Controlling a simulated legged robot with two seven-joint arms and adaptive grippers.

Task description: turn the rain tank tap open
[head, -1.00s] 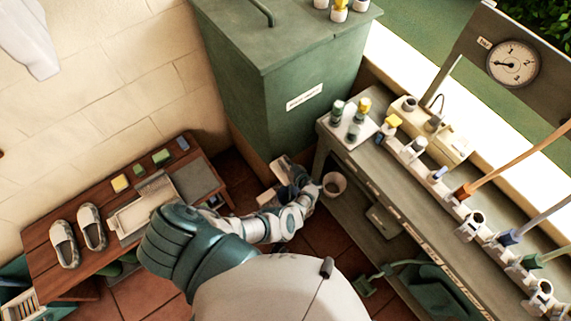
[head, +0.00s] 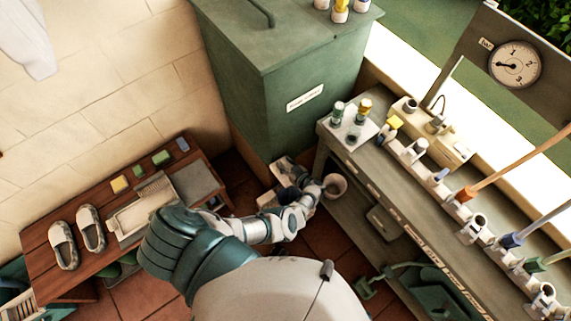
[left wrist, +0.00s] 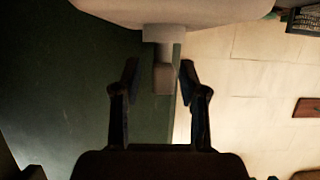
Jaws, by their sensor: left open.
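The green rain tank (head: 290,90) stands at the back, with a white label (head: 304,98) on its front. My left gripper (head: 279,182) is low by the foot of the tank, at the end of my arm. In the left wrist view my left gripper (left wrist: 159,70) is open, its dark fingers apart. A grey block-shaped piece (left wrist: 163,72), possibly the tap, shows between the fingers under a pale rounded body. I cannot tell whether the fingers touch it. In the head view the tap cannot be made out. My right gripper is not in view.
A workbench (head: 352,160) with bottles, cups and tool handles runs along the right. A pale pot (head: 334,186) is close beside my left wrist. A wooden bench (head: 40,255) with slippers (head: 64,245) and a tray stands at left. A dial gauge (head: 515,65) is at upper right.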

